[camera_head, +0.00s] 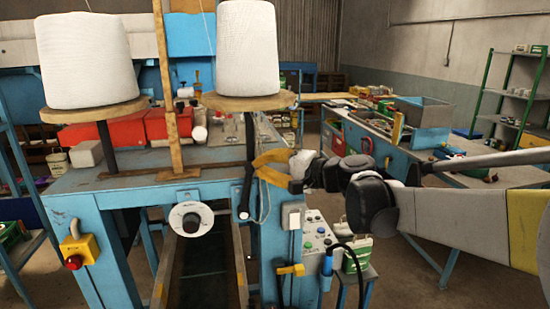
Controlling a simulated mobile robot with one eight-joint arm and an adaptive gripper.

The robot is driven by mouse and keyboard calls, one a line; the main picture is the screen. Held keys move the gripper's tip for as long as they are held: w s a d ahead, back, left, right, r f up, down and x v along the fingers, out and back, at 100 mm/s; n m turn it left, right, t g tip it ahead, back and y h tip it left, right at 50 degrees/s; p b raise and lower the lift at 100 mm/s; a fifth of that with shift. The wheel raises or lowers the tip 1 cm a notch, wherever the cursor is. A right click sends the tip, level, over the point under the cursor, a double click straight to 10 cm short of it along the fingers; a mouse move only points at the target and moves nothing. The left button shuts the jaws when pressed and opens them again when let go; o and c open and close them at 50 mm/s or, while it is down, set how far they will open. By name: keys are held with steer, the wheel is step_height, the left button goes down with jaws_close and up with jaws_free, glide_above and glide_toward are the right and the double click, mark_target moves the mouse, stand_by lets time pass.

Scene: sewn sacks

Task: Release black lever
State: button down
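The black lever (247,188) is a dark, nearly upright bar at the front right of the blue machine, with a thick rounded lower end hanging below the table edge. My gripper (256,166), with yellow fingers, reaches in from the right. Its fingertips are at the middle of the lever and overlap it or touch it in this view. The fingers bow apart near the wrist and come close together at the tips. I cannot tell whether the tips clasp the lever or only lie beside it.
Two white thread cones (90,60) (247,48) stand on wooden discs above the blue machine table (140,180). A white dial (190,219) faces front. A yellow box with a red button (78,250) is at left. A control box (318,240) stands below my arm.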

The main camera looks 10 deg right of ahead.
steer(key=a+n+g+h+p, duration=0.1)
steer(key=a+n+h+p, duration=0.1)
steer(key=a, duration=0.5)
steer(key=shift+r+p, duration=0.25)
steer(key=shift+p, duration=0.1)
